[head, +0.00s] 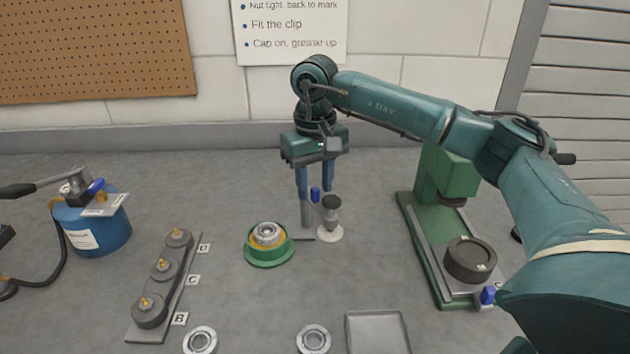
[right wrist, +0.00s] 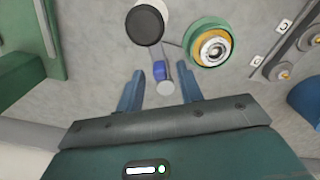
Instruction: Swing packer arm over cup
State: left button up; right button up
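The green cup (head: 268,254) stands mid-table, with yellow grease and a metal bearing (head: 267,234) in it. It also shows in the right wrist view (right wrist: 210,42). Just right of it is the packer arm: a grey post (head: 307,214), a blue knob (head: 315,194) and a dark cone-like head (head: 331,203) above a pale round foot (head: 330,234). The head is beside the cup, not over it. My right gripper (head: 315,190) is open above, its blue fingers apart on either side of the knob (right wrist: 158,70) and post top (right wrist: 167,88). Contact is not visible. My left gripper is out of view.
A green press (head: 450,165) with a dark round part (head: 470,258) stands right. A stepped rack (head: 165,280) and blue grease can (head: 92,228) stand left. Two metal rings (head: 201,340) (head: 313,338) and a tray (head: 377,332) lie in front.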

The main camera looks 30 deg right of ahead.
jog(key=shift+c, duration=0.6)
grip_shut()
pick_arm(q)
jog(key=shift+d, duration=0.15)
pick_arm(e)
jog(key=shift+a, duration=0.1)
